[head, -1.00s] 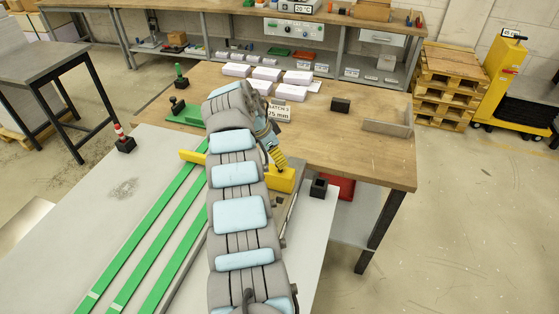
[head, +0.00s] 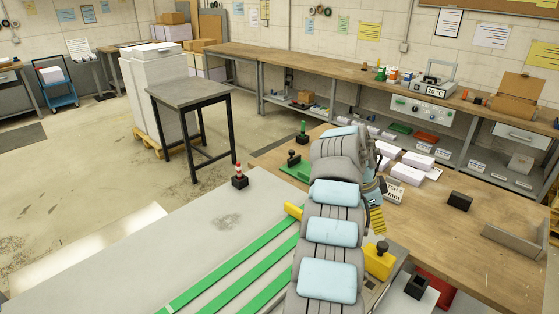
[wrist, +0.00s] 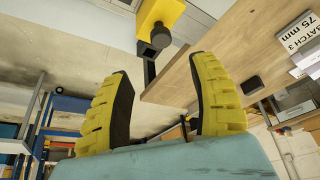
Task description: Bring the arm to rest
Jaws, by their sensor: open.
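My gripper (wrist: 165,108) shows in the wrist view with its two yellow, black-padded fingers wide apart and nothing between them. In the head view my grey and blue arm reaches up from the bottom over the light grey table, and the yellow fingers (head: 376,218) show at its right side, partly hidden by the arm. A yellow block with a dark knob (head: 379,260) is close below the fingers. It also shows in the wrist view (wrist: 160,15), beyond the fingers and apart from them.
Green strips (head: 235,265) run along the grey table (head: 130,260). A wooden bench (head: 470,225) behind holds white paper stacks (head: 413,165), a batch sign (head: 394,192) and a black block (head: 459,201).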

